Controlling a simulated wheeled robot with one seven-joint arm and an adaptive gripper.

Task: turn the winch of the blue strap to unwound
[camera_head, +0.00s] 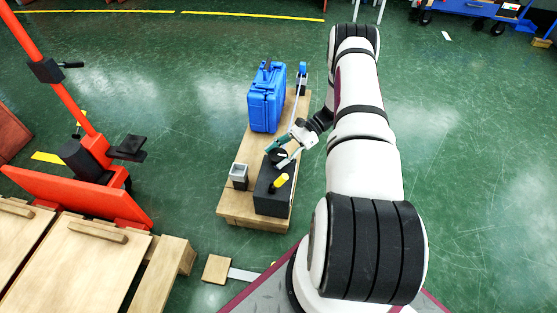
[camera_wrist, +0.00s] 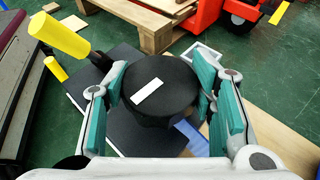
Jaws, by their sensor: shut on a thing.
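The winch is a black box (camera_head: 272,199) on the near end of a wooden board. It carries a round black knob (camera_wrist: 160,92) with a white mark on top. My gripper (camera_head: 281,157) reaches down to the knob from the right. In the wrist view its teal fingers (camera_wrist: 162,80) stand on both sides of the knob and are shut on it. The white mark runs slantwise. A blue patch (camera_wrist: 190,135) shows below the knob; I cannot tell whether it is the strap. In the head view the fingers partly hide the knob.
A blue case (camera_head: 266,98) stands on the wooden board (camera_head: 234,207). A small open grey box (camera_head: 238,176) is left of the winch. A yellow handle (camera_head: 281,181) rises near the knob. An orange pallet truck (camera_head: 85,195) stands at left. Green floor is clear around the board's far end.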

